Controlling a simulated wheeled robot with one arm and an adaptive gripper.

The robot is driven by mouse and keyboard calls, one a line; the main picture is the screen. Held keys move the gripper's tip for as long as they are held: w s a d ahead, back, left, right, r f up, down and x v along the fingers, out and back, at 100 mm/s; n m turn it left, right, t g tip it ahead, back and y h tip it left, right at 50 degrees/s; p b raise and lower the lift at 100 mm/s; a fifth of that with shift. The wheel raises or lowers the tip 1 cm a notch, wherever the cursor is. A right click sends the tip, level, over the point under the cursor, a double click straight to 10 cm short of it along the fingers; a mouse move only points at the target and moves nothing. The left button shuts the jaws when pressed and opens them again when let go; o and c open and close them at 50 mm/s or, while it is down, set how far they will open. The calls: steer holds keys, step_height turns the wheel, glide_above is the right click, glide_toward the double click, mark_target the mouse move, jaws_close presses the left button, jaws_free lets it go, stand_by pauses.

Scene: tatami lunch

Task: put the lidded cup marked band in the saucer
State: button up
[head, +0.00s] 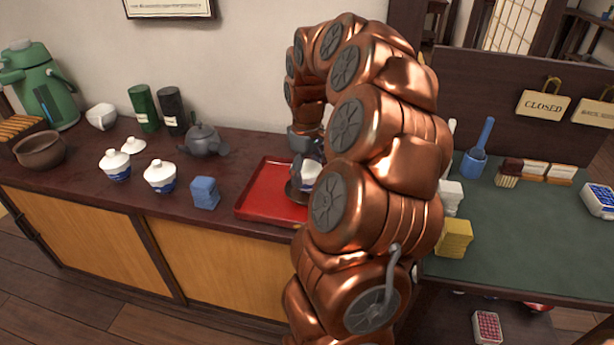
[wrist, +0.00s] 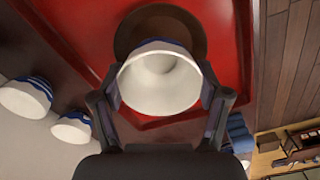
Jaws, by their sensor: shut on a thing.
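A white cup with blue banding (wrist: 160,82) is between the fingers of my gripper (wrist: 162,100), which is shut on it. In the head view the cup (head: 308,174) is partly hidden by my arm. A dark brown round saucer (wrist: 160,18) lies on the red tray (wrist: 80,18). The cup overlaps the saucer's near part in the wrist view. In the head view the cup appears upright over the saucer (head: 294,194); I cannot tell whether they touch. My gripper (head: 304,150) is mostly hidden there.
Two other lidded white and blue cups (head: 116,165) (head: 160,177) stand left of the tray, near a blue block (head: 205,193). A dark teapot (head: 203,140) stands behind. A green-topped table (head: 540,225) with a blue cup and yellow block is at right.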

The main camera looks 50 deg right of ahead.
steer(key=shift+f, duration=0.65)
steer(key=shift+f, duration=0.2)
steer(key=o, duration=1.3)
steer(key=shift+o, duration=0.2)
step_height(320, 180, up, 12)
steer(key=shift+r+p, duration=0.2)
steer(key=shift+p, duration=0.15)
